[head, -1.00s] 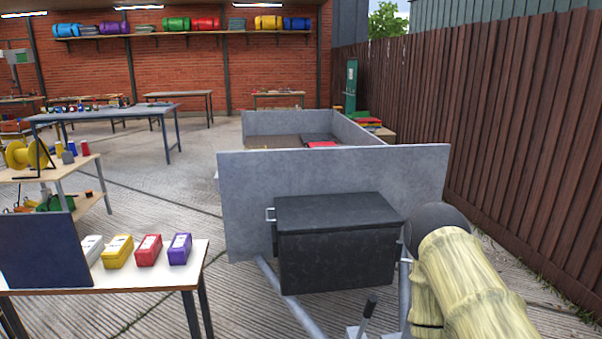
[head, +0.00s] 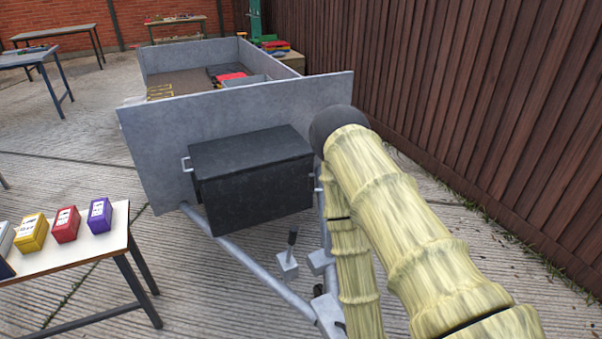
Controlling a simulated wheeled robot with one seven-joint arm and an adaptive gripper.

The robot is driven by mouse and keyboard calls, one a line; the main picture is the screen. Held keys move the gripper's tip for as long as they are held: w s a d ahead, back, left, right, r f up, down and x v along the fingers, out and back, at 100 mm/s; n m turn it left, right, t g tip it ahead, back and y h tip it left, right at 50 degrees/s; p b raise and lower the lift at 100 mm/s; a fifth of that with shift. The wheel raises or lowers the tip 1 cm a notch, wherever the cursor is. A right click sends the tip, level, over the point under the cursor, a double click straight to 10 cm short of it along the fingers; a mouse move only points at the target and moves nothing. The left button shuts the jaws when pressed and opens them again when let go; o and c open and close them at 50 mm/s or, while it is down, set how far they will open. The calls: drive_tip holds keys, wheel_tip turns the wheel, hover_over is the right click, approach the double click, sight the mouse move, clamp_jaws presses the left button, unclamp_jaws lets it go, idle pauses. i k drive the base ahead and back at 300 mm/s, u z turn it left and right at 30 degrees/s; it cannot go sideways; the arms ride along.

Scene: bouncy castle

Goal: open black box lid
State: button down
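The black box (head: 255,195) is mounted at the front of a grey trailer, on its frame. Its lid (head: 248,150) lies flat and closed on top. A light metal handle (head: 186,164) sticks out at the left end, and part of another shows at the right end. My arm, covered in a pale yellow ribbed sleeve, reaches up from the lower right. Its dark rounded part is beside the box's right back corner in the picture. My gripper cannot be made out in this view.
The grey trailer (head: 160,150) stands behind the box, its drawbar (head: 250,265) running toward me with a lever (head: 291,245). A white-topped table (head: 75,252) with coloured boxes is at lower left. A brown fence (head: 480,110) closes the right side.

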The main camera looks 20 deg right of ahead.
sight(213, 160)
drive_tip(key=z, duration=1.85)
drive_tip(key=k, duration=1.2)
drive_tip(key=u, duration=1.75)
drive_tip(key=i, duration=0.9)
drive_tip(key=u, duration=0.5)
drive_tip(key=i, duration=0.65)
drive_tip(key=z, duration=0.15)
